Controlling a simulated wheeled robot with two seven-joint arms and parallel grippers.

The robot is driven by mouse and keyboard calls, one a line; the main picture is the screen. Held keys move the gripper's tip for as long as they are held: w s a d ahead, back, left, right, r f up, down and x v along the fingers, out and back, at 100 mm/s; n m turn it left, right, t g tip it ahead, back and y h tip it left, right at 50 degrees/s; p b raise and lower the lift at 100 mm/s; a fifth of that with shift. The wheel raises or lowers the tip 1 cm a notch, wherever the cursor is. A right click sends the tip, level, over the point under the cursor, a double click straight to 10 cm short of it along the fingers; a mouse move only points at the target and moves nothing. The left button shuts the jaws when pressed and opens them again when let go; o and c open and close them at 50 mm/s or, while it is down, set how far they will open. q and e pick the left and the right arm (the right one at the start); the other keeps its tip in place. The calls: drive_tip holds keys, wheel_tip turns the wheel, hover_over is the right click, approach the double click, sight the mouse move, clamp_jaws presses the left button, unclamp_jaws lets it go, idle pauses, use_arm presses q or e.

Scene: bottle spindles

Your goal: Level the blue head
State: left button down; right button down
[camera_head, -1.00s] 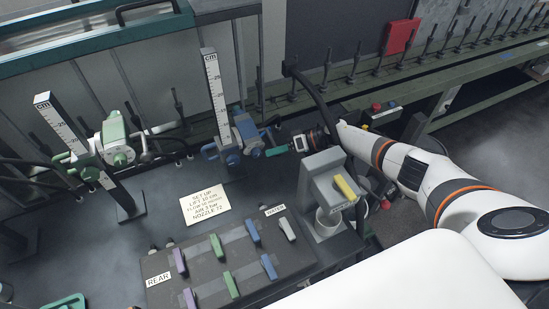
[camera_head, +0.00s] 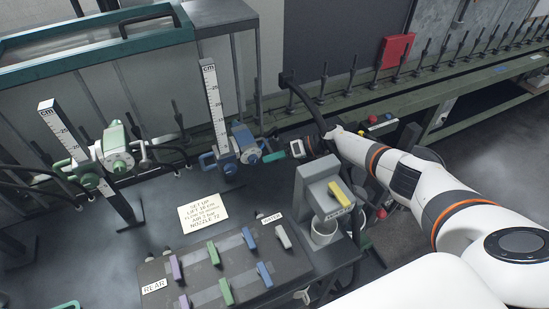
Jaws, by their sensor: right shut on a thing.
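My right gripper (camera_head: 277,155) reaches in from the right and is shut at the blue head's right-hand handle. The grip is small and partly covered, so the contact itself is not clear. The green head (camera_head: 117,154) stands on a similar post with its own scale (camera_head: 62,131) to the left. My left gripper is not in view.
A setup card (camera_head: 203,213) lies on the dark bench. In front is a panel (camera_head: 204,259) with several purple, green, blue and grey levers. A grey box with a yellow lever (camera_head: 340,189) stands below my right forearm. A row of spindles runs along the green rail (camera_head: 440,89) behind.

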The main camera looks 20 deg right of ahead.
drive_tip(key=shift+w+r, duration=0.2)
drive_tip(key=shift+r, duration=0.1)
drive_tip(key=c, duration=1.3)
unclamp_jaws()
drive_tip(key=shift+o, duration=1)
drive_tip(key=shift+s+f, duration=0.15)
drive_tip(key=b+v, duration=0.1)
drive_tip(key=v, duration=1.1)
drive_tip(key=shift+a, duration=0.1)
